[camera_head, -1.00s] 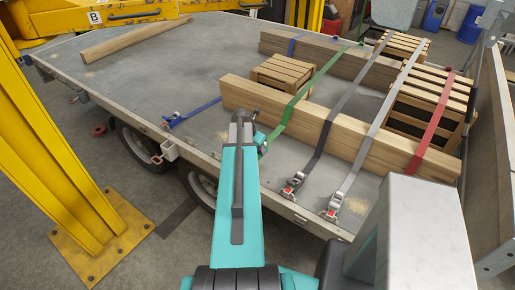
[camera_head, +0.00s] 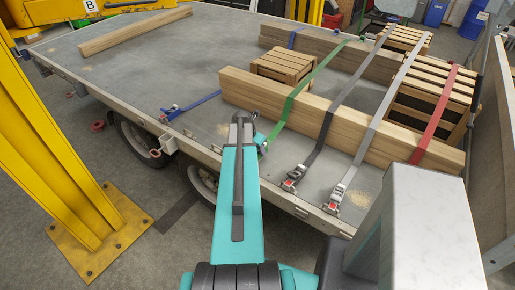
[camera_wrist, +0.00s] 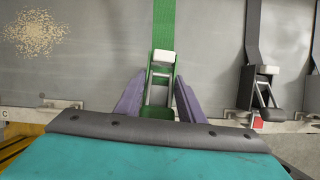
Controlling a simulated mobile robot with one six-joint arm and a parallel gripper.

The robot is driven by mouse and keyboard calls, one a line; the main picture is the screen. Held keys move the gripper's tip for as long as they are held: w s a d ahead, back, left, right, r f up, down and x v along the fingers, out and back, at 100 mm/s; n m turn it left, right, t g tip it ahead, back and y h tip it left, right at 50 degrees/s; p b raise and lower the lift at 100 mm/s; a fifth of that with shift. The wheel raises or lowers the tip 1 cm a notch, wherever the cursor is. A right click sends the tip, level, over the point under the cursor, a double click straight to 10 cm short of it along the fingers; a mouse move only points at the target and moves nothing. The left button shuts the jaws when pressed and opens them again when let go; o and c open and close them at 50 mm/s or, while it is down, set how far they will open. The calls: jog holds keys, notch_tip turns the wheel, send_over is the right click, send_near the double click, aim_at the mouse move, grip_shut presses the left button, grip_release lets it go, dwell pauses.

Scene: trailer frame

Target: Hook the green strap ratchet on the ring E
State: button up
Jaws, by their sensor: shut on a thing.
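The green strap ratchet (camera_wrist: 152,84) sits between the two purple fingers of my gripper (camera_wrist: 159,98) in the wrist view, with its white grip pointing up the picture. My gripper is shut on it, above the trailer's side edge. The green strap (camera_wrist: 164,22) runs from it across the bed. In the head view the green strap (camera_head: 288,105) passes over a long beam, and the ratchet is mostly hidden by my arm. Fittings line the trailer edge; a letter C shows at the far left of the wrist view. I cannot make out a letter E.
Two grey strap ratchets (camera_head: 293,177) (camera_head: 335,198) are at the trailer edge to the right. A blue strap (camera_head: 190,107) lies to the left. A wooden beam (camera_head: 330,115) and crates (camera_head: 283,66) are on the bed. A yellow post (camera_head: 45,140) stands at left.

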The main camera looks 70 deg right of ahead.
jog(key=shift+f+b, duration=0.65)
jog(key=shift+f, duration=0.8)
jog(key=o, duration=1.4)
jog(key=shift+f, duration=0.1)
jog(key=shift+b+v, duration=1.55)
jog(key=shift+v, duration=5.35)
